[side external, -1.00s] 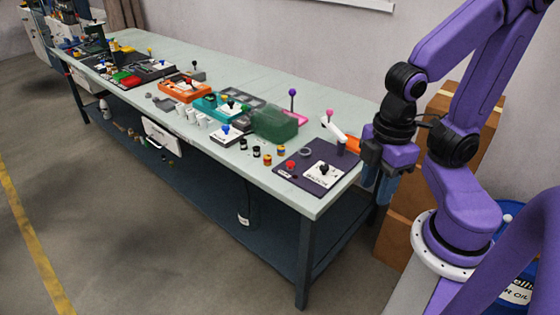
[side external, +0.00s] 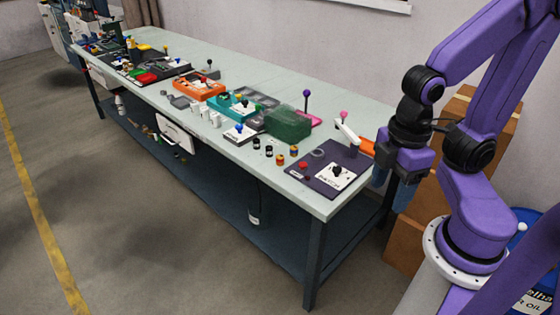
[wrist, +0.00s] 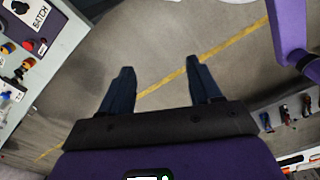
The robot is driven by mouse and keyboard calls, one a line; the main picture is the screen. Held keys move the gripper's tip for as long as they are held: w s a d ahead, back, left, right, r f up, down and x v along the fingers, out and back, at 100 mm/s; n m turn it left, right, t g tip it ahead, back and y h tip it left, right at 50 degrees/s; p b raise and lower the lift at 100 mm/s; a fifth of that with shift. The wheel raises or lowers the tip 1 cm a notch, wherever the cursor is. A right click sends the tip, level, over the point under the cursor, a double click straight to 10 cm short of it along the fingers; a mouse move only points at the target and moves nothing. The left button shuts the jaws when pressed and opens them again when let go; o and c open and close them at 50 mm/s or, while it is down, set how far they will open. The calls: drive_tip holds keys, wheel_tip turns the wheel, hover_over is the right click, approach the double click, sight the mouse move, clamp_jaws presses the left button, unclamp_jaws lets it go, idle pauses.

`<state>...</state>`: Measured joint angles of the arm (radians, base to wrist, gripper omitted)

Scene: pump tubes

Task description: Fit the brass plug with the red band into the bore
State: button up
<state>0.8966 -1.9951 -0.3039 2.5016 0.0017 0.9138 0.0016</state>
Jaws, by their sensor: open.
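Several small banded cylinders stand at the table's front edge in the side view. One brass-coloured one with a reddish band (side external: 280,160) stands near the dark panel. Another yellow and red one (side external: 293,152) is just behind it; I cannot tell which is the plug. Similar small red and yellow parts (wrist: 28,63) show at the left of the wrist view. I cannot make out the bore. My gripper (side external: 386,188) hangs off the table's right end, pointing down. In the wrist view its two dark blue fingers (wrist: 160,68) are apart, with only floor between them.
A dark panel (side external: 314,182) with a white BATCH plate, a knob and a red button lies at the table's near end. A green box (side external: 288,124), a teal tray (side external: 222,103) and an orange tray (side external: 200,87) stand farther along. Cardboard boxes (side external: 415,240) stand beyond the table's end.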

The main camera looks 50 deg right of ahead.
drive_tip(key=w+a+m+t+h, duration=0.1)
drive_tip(key=w+a+m, duration=0.1)
drive_tip(key=w+m, duration=0.8)
drive_tip(key=w+a+m, duration=0.2)
drive_tip(key=w+m, duration=0.2)
drive_tip(key=w, duration=1.3)
drive_tip(key=m+h, duration=0.2)
drive_tip(key=m, duration=1.2)
hover_over(280, 156)
drive_tip(key=a, duration=0.3)
drive_tip(key=shift+g, duration=0.3)
drive_tip(key=a+x, duration=0.1)
drive_tip(key=x, duration=0.6)
drive_tip(key=s+a+x, duration=0.1)
drive_tip(key=a+x, duration=0.1)
drive_tip(key=x, duration=0.4)
drive_tip(key=s+a+f+x, duration=0.1)
drive_tip(key=x, duration=0.6)
drive_tip(key=shift+a+f, duration=0.15)
drive_tip(key=shift+f, duration=0.2)
drive_tip(key=shift+h, duration=0.3)
drive_tip(key=shift+w+d+x, duration=0.1)
drive_tip(key=shift+d+x, duration=0.05)
drive_tip(key=shift+x, duration=1.25)
drive_tip(key=shift+w+d+x, duration=0.15)
drive_tip(key=shift+x, duration=1.3)
drive_tip(key=shift+r, duration=0.1)
clamp_jaws()
